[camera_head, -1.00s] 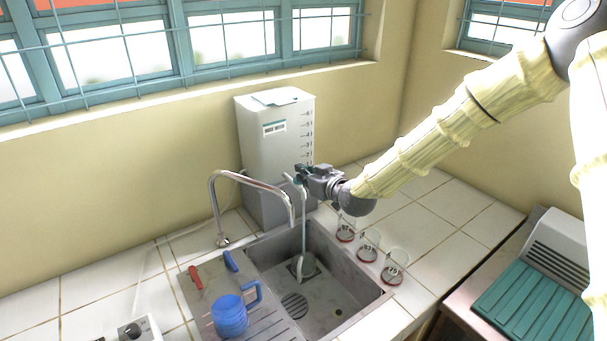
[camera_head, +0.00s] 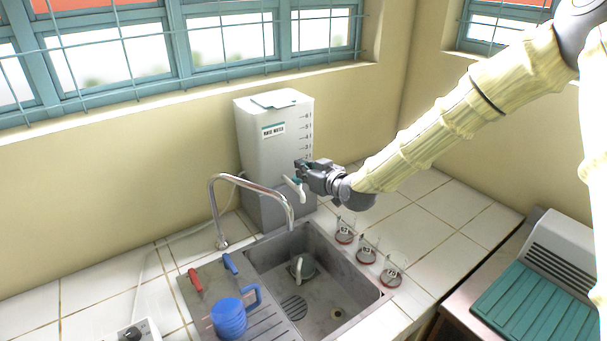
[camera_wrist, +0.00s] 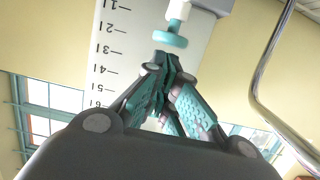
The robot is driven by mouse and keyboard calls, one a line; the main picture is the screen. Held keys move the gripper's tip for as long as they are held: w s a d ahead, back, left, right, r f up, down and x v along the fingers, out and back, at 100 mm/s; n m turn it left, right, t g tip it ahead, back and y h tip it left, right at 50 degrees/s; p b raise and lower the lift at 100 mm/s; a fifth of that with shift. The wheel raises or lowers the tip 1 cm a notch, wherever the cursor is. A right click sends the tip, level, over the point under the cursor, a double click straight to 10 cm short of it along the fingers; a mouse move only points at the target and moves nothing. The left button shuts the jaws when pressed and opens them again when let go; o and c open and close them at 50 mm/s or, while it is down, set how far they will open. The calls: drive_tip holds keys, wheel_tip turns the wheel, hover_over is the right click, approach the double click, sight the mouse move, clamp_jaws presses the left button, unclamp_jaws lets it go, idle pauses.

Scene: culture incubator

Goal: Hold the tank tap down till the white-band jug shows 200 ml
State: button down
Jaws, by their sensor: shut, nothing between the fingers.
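The white tank (camera_head: 262,150) stands behind the sink with a label and a printed scale. Its white tap (camera_head: 296,188) points down over the sink, with no water stream showing. The tap's teal press-piece (camera_wrist: 170,38) shows in the wrist view, just beyond my fingertips, with a small gap apparent. My gripper (camera_head: 299,171) is shut and empty beside the tap; its closed fingers also show in the wrist view (camera_wrist: 168,68). A jug with a white handle (camera_head: 300,269) stands in the sink below the tap. Its water level is too small to read.
A blue jug (camera_head: 229,318) stands on the drainboard, near a red-handled and a blue-handled item. The curved metal faucet (camera_head: 250,182) rises left of the tap. Three small glass vessels with red contents (camera_head: 366,254) stand on the tiles right of the sink (camera_head: 345,275).

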drive_tip(key=r+b+v, duration=0.1)
drive_tip(key=b+v, duration=0.3)
drive_tip(key=v, duration=0.6)
drive_tip(key=shift+r, duration=0.25)
drive_tip(key=shift+r, duration=0.15)
